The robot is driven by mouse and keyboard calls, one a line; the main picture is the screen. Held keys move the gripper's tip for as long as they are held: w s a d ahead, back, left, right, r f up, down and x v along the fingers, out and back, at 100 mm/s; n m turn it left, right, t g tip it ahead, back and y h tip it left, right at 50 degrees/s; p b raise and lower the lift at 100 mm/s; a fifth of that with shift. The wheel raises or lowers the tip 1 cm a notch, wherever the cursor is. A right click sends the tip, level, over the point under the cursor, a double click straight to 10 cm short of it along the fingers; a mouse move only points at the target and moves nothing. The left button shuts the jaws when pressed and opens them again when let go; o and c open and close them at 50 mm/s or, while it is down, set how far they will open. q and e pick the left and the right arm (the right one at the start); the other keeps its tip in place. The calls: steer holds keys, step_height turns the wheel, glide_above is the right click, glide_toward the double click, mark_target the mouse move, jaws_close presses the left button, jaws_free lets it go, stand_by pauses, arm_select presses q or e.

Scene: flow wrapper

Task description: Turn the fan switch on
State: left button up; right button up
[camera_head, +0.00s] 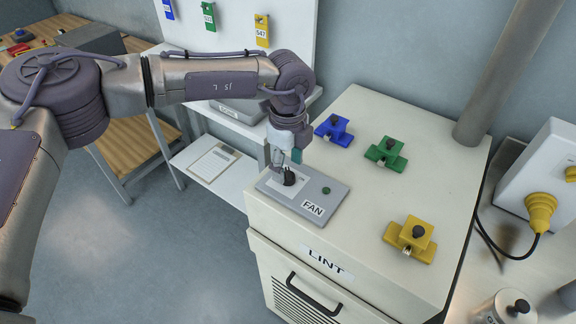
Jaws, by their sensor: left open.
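The fan switch (288,178) is a black rotary knob on a grey panel (322,208) labelled FAN, on the top left edge of a cream cabinet. A small green button (326,190) sits to the right of the knob on the same panel. My left gripper (287,165) points down right at the knob, with its fingers close above or around it. The fingers hide part of the knob, and I cannot tell whether they touch it. My right gripper is not in view.
A grey pipe (505,75) rises at the back. A white box with a yellow plug (540,208) is at right.

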arm_select(q)
steer(key=shift+f, duration=1.3)
jaws_close()
